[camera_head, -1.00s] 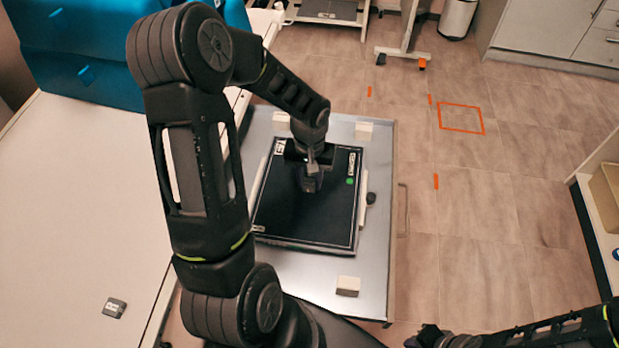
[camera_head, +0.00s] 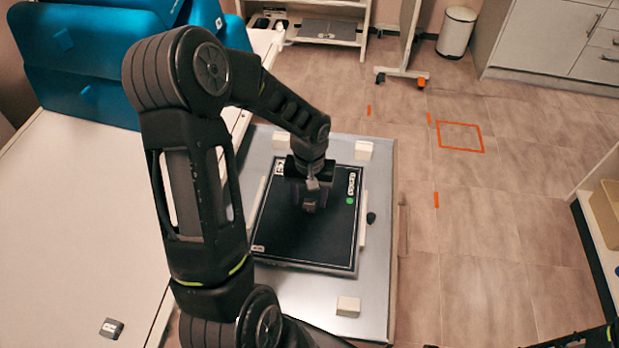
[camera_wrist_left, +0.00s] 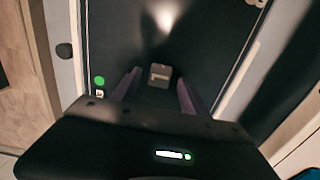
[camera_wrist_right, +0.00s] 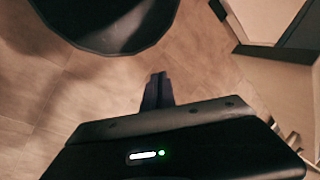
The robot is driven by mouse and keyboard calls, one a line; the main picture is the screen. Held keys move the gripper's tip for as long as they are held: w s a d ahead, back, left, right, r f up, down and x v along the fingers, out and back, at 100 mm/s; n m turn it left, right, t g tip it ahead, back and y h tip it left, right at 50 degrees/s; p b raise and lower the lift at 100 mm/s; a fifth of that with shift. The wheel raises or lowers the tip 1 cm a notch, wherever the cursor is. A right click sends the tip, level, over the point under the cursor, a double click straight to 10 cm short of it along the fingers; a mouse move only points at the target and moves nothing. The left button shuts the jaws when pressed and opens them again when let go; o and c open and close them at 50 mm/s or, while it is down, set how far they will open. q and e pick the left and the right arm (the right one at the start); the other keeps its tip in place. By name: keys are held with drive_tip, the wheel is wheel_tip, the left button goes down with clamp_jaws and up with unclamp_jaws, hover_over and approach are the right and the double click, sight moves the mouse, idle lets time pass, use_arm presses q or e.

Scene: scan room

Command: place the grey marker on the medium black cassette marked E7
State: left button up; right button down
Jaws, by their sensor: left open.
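The black cassette (camera_head: 285,240) lies flat on a grey cart top, with white labels and a green dot at its far end; its marking is too small to read surely. The small grey marker (camera_wrist_left: 160,75) shows in the left wrist view between my left fingers, with gaps on both sides, against the cassette's black face. In the head view the marker (camera_head: 309,206) is below the fingers; whether it touches the cassette is hard to tell. My left gripper (camera_head: 312,190) is open over the cassette. My right gripper (camera_wrist_right: 158,90) is shut and empty, away from the cart.
Pale blocks (camera_head: 348,306) stand around the cassette on the cart (camera_head: 375,260), and a dark knob (camera_head: 371,217) sits beside its right edge. A white table (camera_head: 70,230) at left bears a small dark tag (camera_head: 111,328) and blue cases (camera_head: 90,55). Floor at right is open.

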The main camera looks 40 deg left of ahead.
sight(310, 204)
use_arm(q)
wheel_tip(310, 204, up, 11)
drive_tip(key=b, duration=0.1)
drive_tip(key=shift+d+f, duration=0.1)
idle(0.9)
